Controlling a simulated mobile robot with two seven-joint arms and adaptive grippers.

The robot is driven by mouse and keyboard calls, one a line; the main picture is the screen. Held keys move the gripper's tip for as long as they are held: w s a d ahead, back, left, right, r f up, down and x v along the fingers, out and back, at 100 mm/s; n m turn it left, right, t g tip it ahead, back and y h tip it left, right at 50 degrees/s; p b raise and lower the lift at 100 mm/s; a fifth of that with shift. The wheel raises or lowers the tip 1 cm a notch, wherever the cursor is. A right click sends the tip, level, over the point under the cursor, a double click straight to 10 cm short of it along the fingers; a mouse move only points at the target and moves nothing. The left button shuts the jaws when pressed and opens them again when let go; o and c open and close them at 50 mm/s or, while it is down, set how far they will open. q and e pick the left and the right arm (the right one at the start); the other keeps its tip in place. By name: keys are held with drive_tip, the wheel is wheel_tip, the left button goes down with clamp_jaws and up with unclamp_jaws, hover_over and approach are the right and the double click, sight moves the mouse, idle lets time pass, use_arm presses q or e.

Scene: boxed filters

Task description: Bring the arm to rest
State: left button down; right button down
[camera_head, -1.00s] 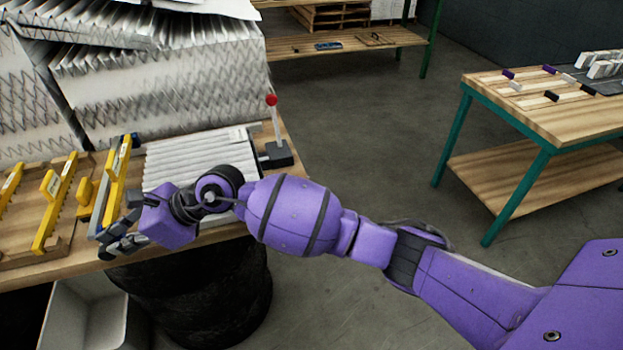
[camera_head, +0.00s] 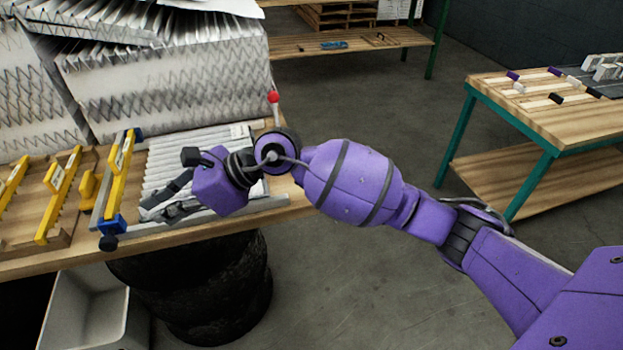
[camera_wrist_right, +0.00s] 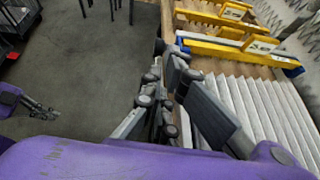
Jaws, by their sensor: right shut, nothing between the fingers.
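My right gripper (camera_head: 160,205) reaches in from the right over the near edge of the workbench. It is shut and empty, in front of a white pleated filter (camera_head: 165,155) and partly covering it. In the right wrist view the dark fingers of my right gripper (camera_wrist_right: 168,75) are beside the pleats (camera_wrist_right: 262,110). My left gripper (camera_wrist_right: 40,110) shows small at the left of the right wrist view; whether it is open or shut is too small to tell.
A yellow and blue clamp (camera_head: 117,180) and yellow-barred racks (camera_head: 57,195) lie left of the gripper. Large filter stacks (camera_head: 170,90) stand behind. A red-topped post (camera_head: 274,98) stands beyond my wrist. A black drum (camera_head: 205,290) and pale bin (camera_head: 88,310) are below.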

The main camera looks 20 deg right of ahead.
drive_tip(key=s+d+r+m+t+y+p, duration=0.1)
drive_tip(key=s+d+m+t+y, duration=0.4)
drive_tip(key=m, duration=1.1)
drive_tip(key=d+f+m+t+h+p, duration=0.1)
drive_tip(key=d+f+m+t+h, duration=0.9)
drive_tip(key=d+f+m, duration=0.8)
use_arm(q)
drive_tip(key=r, duration=0.1)
drive_tip(key=w+r, duration=0.1)
drive_tip(key=r+p, duration=0.1)
drive_tip(key=shift+w+d+r, duration=0.15)
drive_tip(key=shift+w+d, duration=0.1)
drive_tip(key=shift+d, duration=0.1)
use_arm(e)
drive_tip(key=s+d+f+m+g+h, duration=0.3)
drive_tip(key=s+f+m, duration=0.5)
drive_tip(key=s, duration=0.5)
drive_tip(key=s+d+f+m+g+h, duration=0.4)
drive_tip(key=s+d+f+m, duration=0.3)
drive_tip(key=s+m, duration=0.3)
drive_tip(key=s+f+g, duration=0.1)
drive_tip(key=s, duration=0.2)
drive_tip(key=shift+f, duration=0.25)
use_arm(q)
drive_tip(key=shift+w+d, duration=0.2)
use_arm(e)
drive_tip(key=shift+w, duration=0.1)
